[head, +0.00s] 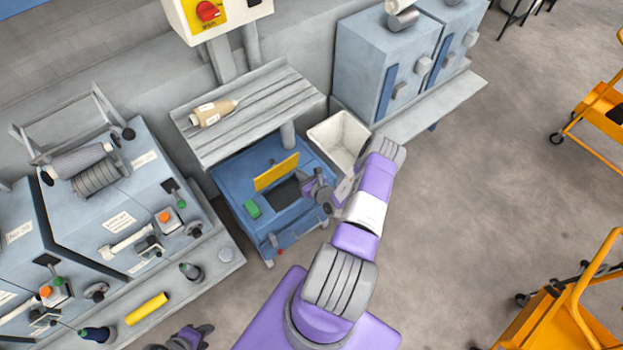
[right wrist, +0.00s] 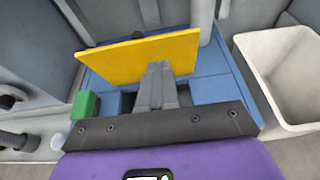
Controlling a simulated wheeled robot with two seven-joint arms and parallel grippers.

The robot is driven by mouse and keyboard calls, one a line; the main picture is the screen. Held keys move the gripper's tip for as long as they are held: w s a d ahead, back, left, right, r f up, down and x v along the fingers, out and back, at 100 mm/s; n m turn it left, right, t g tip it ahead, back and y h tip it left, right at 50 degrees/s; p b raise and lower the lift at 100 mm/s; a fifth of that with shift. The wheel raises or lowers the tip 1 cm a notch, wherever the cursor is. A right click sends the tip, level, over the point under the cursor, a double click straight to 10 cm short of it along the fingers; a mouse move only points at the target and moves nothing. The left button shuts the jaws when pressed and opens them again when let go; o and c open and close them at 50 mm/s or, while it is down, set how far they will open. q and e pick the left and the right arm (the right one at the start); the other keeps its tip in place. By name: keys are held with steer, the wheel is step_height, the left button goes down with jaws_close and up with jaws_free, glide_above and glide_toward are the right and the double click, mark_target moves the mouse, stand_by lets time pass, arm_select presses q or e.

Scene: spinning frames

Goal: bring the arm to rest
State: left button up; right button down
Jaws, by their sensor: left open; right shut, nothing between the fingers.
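My right arm reaches up from the bottom of the head view, and its gripper (head: 310,186) is over the blue cabinet (head: 290,228). In the right wrist view the right gripper (right wrist: 158,68) has its fingers together with nothing between them. The fingertips overlap the yellow panel (right wrist: 140,58) in that view; I cannot tell whether they touch it. My left gripper (head: 190,336) is at the bottom edge of the head view, partly cut off, open and empty, near the long grey machine.
The yellow panel (head: 276,172) stands tilted up beside a dark opening, with a green block (head: 252,209) nearby. A white bin (head: 340,135) stands close to the right gripper. Open floor (head: 470,180) lies to the right, before orange carts.

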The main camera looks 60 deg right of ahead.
steer(key=s+a+r, duration=0.2)
steer(key=s+r, duration=0.2)
steer(key=s, duration=0.2)
steer(key=w+a+f+n+g+y+b, duration=0.1)
steer(key=w+a+n+y, duration=0.3)
steer(key=a, duration=0.5)
steer(key=w+a+n+y, duration=0.1)
steer(key=a+n+y, duration=0.2)
steer(key=a+y, duration=0.35)
steer(key=s+a+n+g+y+b, duration=0.1)
steer(key=s+a+n+g+y, duration=0.15)
steer(key=a, duration=0.45)
steer(key=s+a+n+g+y+b, duration=0.1)
steer(key=a+n+g+y, duration=0.2)
steer(key=a, duration=0.4)
steer(key=s+a+f+n+g+h+b, duration=0.4)
steer(key=s+a+n+g, duration=0.3)
steer(key=s+n+g, duration=0.5)
steer(key=w+a+f+n+t+h+b, duration=0.1)
steer(key=w+n+t, duration=0.4)
steer(key=n, duration=0.7)
steer(key=shift+w+a+f+h, duration=0.3)
steer(key=shift+w+a+h, duration=0.4)
steer(key=shift+h, duration=0.5)
steer(key=shift+d+n+t, duration=0.15)
steer(key=shift+n+t, duration=0.1)
